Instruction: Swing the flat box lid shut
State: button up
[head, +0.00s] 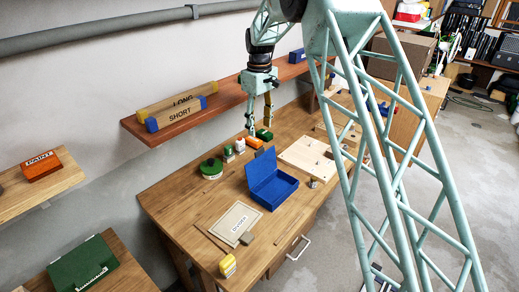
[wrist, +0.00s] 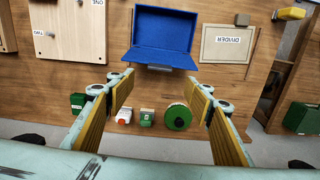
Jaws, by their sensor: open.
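The flat blue box is open on the workbench, with its base (head: 275,192) flat and its lid (head: 262,168) raised along the side nearer the wall. In the wrist view I look down into the base (wrist: 165,28), and the lid (wrist: 160,60) shows as a foreshortened strip at its lower edge. My gripper (head: 258,127) is open and empty above the bench, beyond the box in the head view. In the wrist view its fingers (wrist: 160,80) spread either side of the lid's strip, with no clear contact.
A DIVIDER board (head: 236,223) lies left of the box, and a pale wooden board (head: 307,157) lies right. A green round tin (head: 211,168) and several small containers stand toward the wall. A shelf (head: 170,118) holds LONG and SHORT boxes.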

aim_at(260, 150)
notch_tip(260, 150, down, 12)
jog(key=shift+r+p, duration=0.1)
jog(key=shift+p, duration=0.6)
jog(key=c, duration=1.2)
